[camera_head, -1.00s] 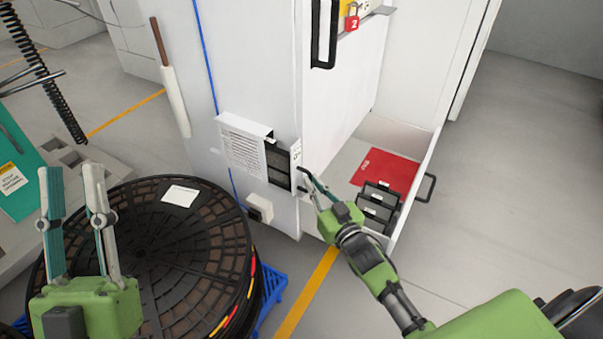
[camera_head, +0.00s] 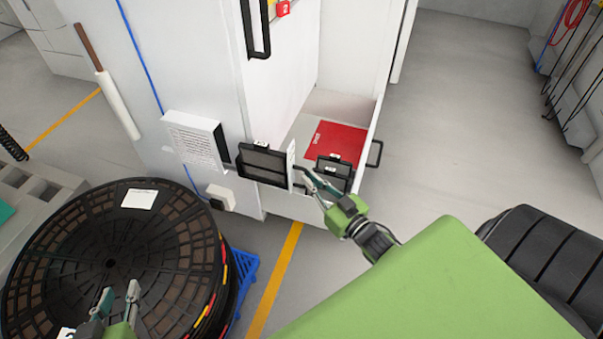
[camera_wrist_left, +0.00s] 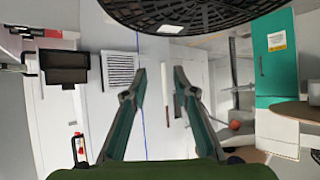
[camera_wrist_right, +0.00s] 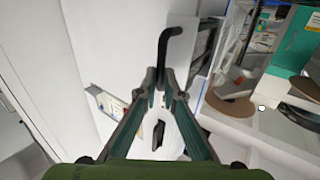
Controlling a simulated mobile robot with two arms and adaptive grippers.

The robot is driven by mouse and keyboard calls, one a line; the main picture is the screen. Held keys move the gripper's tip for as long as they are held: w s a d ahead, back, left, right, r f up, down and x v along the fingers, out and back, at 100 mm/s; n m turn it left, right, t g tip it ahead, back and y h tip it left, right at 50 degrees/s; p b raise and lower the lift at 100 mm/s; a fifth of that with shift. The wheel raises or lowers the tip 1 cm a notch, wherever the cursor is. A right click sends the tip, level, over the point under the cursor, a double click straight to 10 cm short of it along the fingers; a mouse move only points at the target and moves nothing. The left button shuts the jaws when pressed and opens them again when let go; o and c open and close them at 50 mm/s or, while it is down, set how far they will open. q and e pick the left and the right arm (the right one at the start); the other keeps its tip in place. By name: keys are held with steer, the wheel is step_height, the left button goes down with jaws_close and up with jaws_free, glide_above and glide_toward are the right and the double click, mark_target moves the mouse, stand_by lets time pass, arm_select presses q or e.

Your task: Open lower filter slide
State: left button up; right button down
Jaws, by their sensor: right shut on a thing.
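The lower filter slide, a black-framed filter (camera_head: 263,163) with a white end plate (camera_head: 291,166), stands well out of the louvred white housing (camera_head: 196,143) on the cabinet's side. A black hooked handle (camera_wrist_right: 164,48) is on the plate. My right gripper (camera_head: 308,177) is shut on this handle; its fingertips meet at the handle's end in the right wrist view (camera_wrist_right: 161,78). My left gripper (camera_head: 119,293) is open and empty above the black reel; in the left wrist view (camera_wrist_left: 160,72) its fingers are apart. The filter (camera_wrist_left: 66,67) and housing (camera_wrist_left: 119,70) also show there.
A large black reel (camera_head: 110,255) stands on a blue pallet (camera_head: 242,285) at left. The grey floor (camera_head: 450,120) at right is clear.

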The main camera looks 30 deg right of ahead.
arm_select(q)
steer(key=shift+s+a+f+g, duration=0.25)
steer(key=shift+s+f+g, duration=0.15)
steer(key=shift+s+f, duration=0.25)
arm_select(e)
steer(key=shift+s+d, duration=0.25)
steer(key=shift+s, duration=0.1)
steer(key=c, duration=2.4)
jaws_free()
steer(key=shift+c, duration=0.2)
steer(key=s, duration=1.2)
steer(key=shift+d, duration=0.45)
